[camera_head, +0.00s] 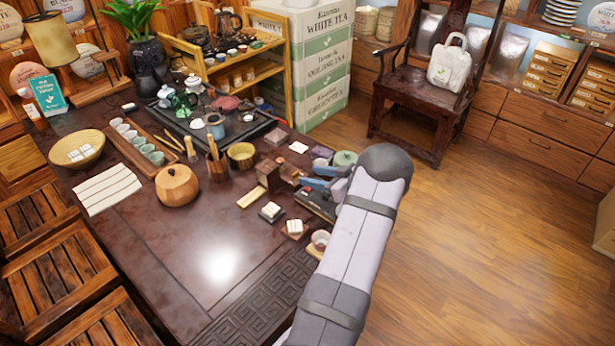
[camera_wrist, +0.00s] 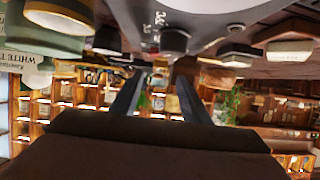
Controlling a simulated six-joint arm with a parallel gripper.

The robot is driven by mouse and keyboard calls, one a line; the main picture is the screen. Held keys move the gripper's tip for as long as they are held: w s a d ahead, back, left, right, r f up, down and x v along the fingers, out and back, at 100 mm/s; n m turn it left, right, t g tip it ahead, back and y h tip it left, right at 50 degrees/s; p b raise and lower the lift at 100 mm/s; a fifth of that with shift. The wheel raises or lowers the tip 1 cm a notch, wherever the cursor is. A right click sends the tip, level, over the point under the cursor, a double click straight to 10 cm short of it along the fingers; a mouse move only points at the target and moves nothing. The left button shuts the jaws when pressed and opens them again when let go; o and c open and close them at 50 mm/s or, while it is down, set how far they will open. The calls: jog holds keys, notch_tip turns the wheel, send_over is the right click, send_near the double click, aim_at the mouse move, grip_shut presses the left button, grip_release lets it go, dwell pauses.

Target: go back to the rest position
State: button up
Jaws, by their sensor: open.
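My gripper (camera_wrist: 158,88) shows in the wrist view as two dark fingers standing apart, with nothing held between them. Shelves and small things appear beyond the gap, and the picture is upside down. In the head view my arm rises from the bottom edge, bends at a dark joint, and reaches back over the right edge of the dark tea table (camera_head: 150,270). The fingertips are hard to make out there among the small things. A small white piece (camera_head: 271,210) on a dark base and another pale piece (camera_head: 294,228) lie just left of the arm.
A small cup (camera_head: 320,239) stands close beside my arm. A round wooden pot (camera_head: 177,186), a bowl (camera_head: 76,149) and a tea tray (camera_head: 255,130) fill the table's back and left. The front of the table is clear. A dark chair (camera_head: 420,90) stands behind, on open floor.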

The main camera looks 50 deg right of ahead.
jog(key=shift+s+r, duration=0.15)
jog(key=shift+s, duration=0.2)
jog(key=shift+w, duration=0.1)
jog(key=w+a+r+g+h+p, duration=0.25)
jog(key=w+a+r, duration=0.3)
jog(key=w, duration=0.45)
jog(key=w+a+r+m+g+h, duration=0.1)
jog(key=a+r+g+h, duration=0.15)
jog(key=a, duration=0.35)
jog(key=s+a+g+y+p, duration=0.1)
jog(key=s+a+g, duration=0.2)
jog(key=s+a, duration=0.5)
jog(key=s+a+g+y, duration=0.2)
jog(key=s+a, duration=0.6)
jog(key=a, duration=0.6)
jog(key=s+a+g+y+p, duration=0.1)
jog(key=s+a+g, duration=0.2)
jog(key=s+a, duration=0.5)
jog(key=a, duration=0.3)
jog(key=shift+s+a+r+n+g+y+p, duration=0.15)
jog(key=shift+s+a+n+g+y+p, duration=0.15)
jog(key=shift+s+n+y+p, duration=0.1)
